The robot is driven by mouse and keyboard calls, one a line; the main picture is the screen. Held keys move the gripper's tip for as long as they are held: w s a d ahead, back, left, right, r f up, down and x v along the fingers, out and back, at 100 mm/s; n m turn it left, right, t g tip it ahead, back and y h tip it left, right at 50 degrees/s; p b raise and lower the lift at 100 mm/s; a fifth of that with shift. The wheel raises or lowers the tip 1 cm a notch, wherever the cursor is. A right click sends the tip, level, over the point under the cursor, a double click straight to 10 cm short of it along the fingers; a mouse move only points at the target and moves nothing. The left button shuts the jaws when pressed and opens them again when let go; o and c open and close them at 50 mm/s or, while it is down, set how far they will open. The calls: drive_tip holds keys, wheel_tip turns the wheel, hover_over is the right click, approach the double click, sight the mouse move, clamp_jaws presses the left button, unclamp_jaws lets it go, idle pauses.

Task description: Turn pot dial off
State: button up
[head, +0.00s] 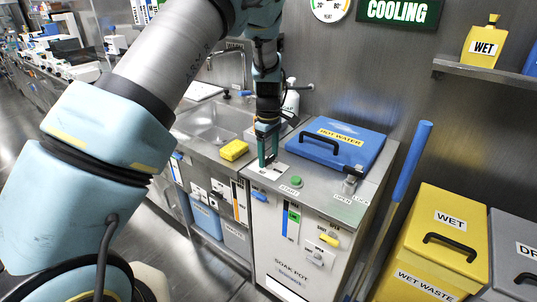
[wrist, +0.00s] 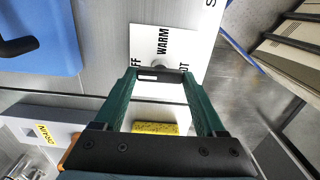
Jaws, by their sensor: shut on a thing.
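The soak pot (head: 290,260) is a steel cabinet with a blue lid (head: 338,147) labelled HOT WATER. Its dial plate (head: 281,167) is white and lies flat on top, at the left of the lid. In the wrist view, the plate (wrist: 170,45) reads WARM, with partly hidden OFF and HOT labels. A dark dial (wrist: 160,76) with a white patch at its left end lies between my green fingertips. My gripper (head: 267,160) points down onto the plate, and it also shows in the wrist view (wrist: 159,77). It is shut on the dial, which my fingers hide in the head view.
A yellow sponge (head: 233,150) lies between the sink (head: 215,122) and the pot. A green START button (head: 296,181) is at the pot's front edge. A blue-handled pole (head: 411,160) leans at the right, beside a yellow wet waste bin (head: 430,235).

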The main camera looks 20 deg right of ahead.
sight(268, 158)
drive_tip(key=o, duration=1.3)
drive_tip(key=shift+r, duration=0.1)
wheel_tip(268, 158, up, 11)
drive_tip(key=shift+f+b, duration=0.15)
drive_tip(key=shift+b, duration=0.95)
